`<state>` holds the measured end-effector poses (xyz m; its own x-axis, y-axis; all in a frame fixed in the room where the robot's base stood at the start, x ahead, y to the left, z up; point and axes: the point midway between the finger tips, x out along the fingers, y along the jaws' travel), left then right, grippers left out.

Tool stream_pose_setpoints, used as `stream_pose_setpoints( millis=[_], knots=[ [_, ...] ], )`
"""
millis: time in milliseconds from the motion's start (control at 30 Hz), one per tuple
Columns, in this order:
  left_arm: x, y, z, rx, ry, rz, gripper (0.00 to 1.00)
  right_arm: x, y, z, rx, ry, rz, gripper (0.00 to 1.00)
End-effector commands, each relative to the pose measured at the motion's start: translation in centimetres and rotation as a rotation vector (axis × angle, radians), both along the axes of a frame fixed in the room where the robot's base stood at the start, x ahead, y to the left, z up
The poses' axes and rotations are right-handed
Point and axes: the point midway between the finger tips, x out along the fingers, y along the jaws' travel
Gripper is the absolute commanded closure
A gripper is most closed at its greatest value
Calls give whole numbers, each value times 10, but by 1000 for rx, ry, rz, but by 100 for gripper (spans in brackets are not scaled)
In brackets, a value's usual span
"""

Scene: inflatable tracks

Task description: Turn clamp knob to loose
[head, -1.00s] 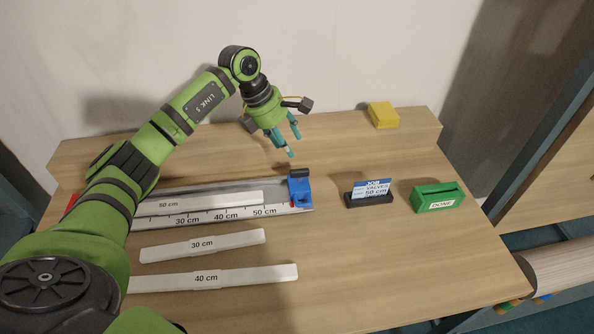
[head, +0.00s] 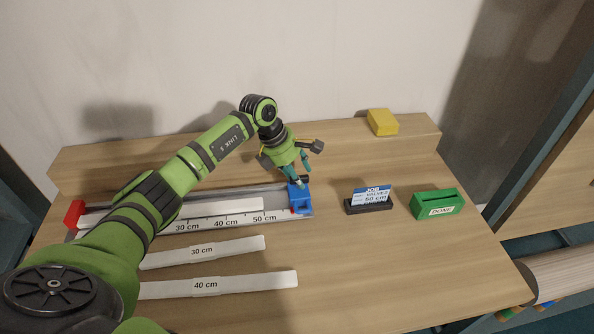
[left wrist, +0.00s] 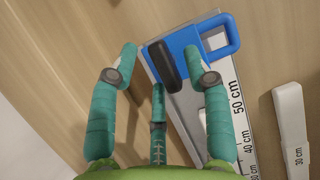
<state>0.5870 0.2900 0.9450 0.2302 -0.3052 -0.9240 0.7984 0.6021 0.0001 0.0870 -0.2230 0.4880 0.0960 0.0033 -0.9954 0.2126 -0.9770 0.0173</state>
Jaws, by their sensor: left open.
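The blue clamp (head: 300,201) sits at the right end of the measuring rail (head: 235,225), near the 50 cm mark. In the left wrist view the clamp (left wrist: 217,35) carries a long black knob (left wrist: 163,65). My left gripper (head: 302,178) is over the clamp in the head view and hides most of the knob. In the left wrist view my left gripper (left wrist: 160,58) is open, with teal fingers on both sides of the knob and a third finger below it. I cannot tell whether any finger touches the knob. My right gripper is not in view.
White strips marked 30 cm (head: 230,247) and 40 cm (head: 255,283) lie in front of the rail. A job card (head: 371,193) reading 50 cm, a green DONE box (head: 449,202) and a yellow block (head: 382,120) stand to the right. The table's front right is clear.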

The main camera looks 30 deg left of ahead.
Motion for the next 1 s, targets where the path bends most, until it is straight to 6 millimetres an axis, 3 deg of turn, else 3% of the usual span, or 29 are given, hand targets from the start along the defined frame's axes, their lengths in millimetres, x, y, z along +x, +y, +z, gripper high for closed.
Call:
stream_pose_setpoints(
  millis=[100,133,233,267,667,1000],
  knots=[
    [0,0,0,0,0,0,51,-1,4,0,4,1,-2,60],
    [0,0,0,0,0,0,55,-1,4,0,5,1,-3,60],
    [0,0,0,0,0,0,95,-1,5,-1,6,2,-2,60],
    [0,0,0,0,0,0,100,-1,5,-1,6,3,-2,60],
    [-1,1,0,1,0,33,100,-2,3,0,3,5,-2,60],
    [-3,0,-1,3,0,242,100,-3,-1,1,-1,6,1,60]
  ],
)
